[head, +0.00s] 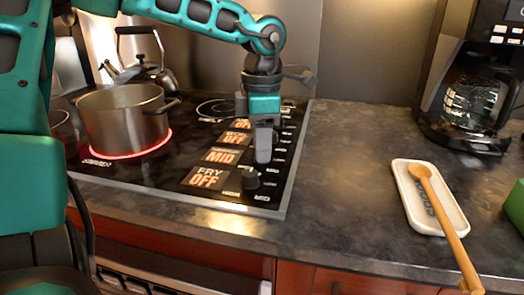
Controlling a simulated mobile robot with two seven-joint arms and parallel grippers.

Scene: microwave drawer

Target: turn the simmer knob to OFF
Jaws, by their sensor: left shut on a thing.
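My left gripper (264,157) reaches down from above onto the row of knobs along the right side of the cooktop (285,195). It is shut on the simmer knob, which its fingers hide almost wholly. The display (221,156) to the left of that knob reads MID. Just nearer the front, the fry knob (251,179) stands free, and its display (206,178) reads FRY OFF. My right gripper is not in view.
A steel pot (123,118) stands on a burner glowing red at the left. A kettle (148,70) is behind it. On the counter (340,165) at right are a spoon rest (407,180) with a wooden spoon (440,210), and a coffee maker (470,95). The counter between is clear.

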